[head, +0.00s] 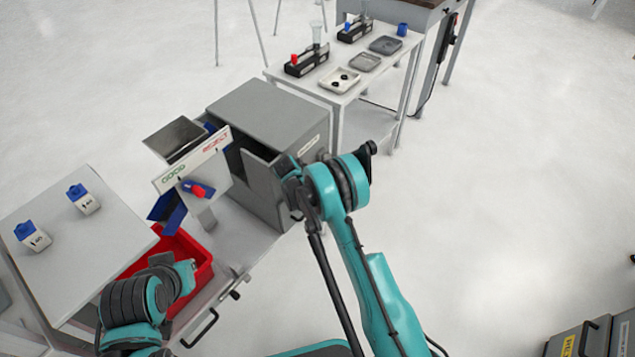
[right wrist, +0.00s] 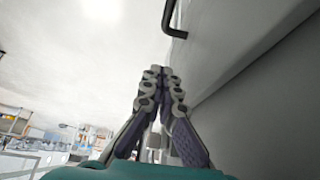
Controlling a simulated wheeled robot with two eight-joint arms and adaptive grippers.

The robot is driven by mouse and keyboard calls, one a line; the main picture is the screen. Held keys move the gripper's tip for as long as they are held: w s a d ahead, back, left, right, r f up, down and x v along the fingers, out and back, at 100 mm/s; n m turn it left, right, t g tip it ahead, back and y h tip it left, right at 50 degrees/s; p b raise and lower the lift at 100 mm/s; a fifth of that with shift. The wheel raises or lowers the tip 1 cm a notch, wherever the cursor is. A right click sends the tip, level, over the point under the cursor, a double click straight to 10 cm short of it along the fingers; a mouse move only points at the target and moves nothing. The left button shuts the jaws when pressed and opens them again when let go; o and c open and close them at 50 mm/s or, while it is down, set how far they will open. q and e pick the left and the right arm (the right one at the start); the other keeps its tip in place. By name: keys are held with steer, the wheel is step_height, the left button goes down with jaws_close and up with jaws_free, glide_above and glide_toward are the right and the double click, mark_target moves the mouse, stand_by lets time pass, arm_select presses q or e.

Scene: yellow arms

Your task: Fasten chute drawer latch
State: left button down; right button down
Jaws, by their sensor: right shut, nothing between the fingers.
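The chute unit has a slanted metal plate (head: 175,139), a GOOD/REJECT sign (head: 192,160) and a red-tipped blue lever (head: 198,190). A red bin (head: 205,268) sits below it in the cart. On the cart's front edge are a small dark latch-like part (head: 236,294) and a black bar handle (head: 203,328). My right gripper (right wrist: 161,72) is shut and empty beside a pale panel; a dark bent handle (right wrist: 172,20) lies beyond its tips, apart from them. In the head view its fingers are mostly hidden at the grey box. My left gripper (head: 168,262) is over the red bin; its fingers are unclear.
The grey box (head: 268,115) stands on the cart behind the sign. Two blue-capped white containers (head: 84,198) (head: 33,235) stand on the pale top at left. A white table (head: 330,97) with trays stands at the back. Floor at right is open; grey cases (head: 585,335) sit bottom right.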

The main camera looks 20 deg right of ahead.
steer(key=s+a+r+p, duration=0.2)
steer(key=s+a, duration=0.2)
steer(key=a, duration=0.1)
steer(key=shift+s+a, duration=0.2)
steer(key=shift+a, duration=0.15)
steer(key=s+d+r+n+y, duration=0.15)
steer(key=s+r, duration=0.25)
steer(key=r, duration=0.4)
steer(key=s+d+r+n+t, duration=0.1)
steer(key=s+r+n, duration=0.15)
steer(key=r, duration=0.55)
steer(key=s+d+r+n+y, duration=0.1)
steer(key=s+r, duration=0.3)
steer(key=r, duration=0.4)
steer(key=s+r+n+t+y, duration=0.1)
steer(key=s+r+n, duration=0.1)
steer(key=s, duration=0.9)
steer(key=s+d+r+n+t+y, duration=0.1)
steer(key=s+r+n, duration=0.2)
steer(key=s, duration=0.7)
steer(key=shift+s+r, duration=0.3)
steer(key=shift+s, duration=0.1)
steer(key=shift+d+y, duration=0.1)
steer(key=shift+y, duration=0.15)
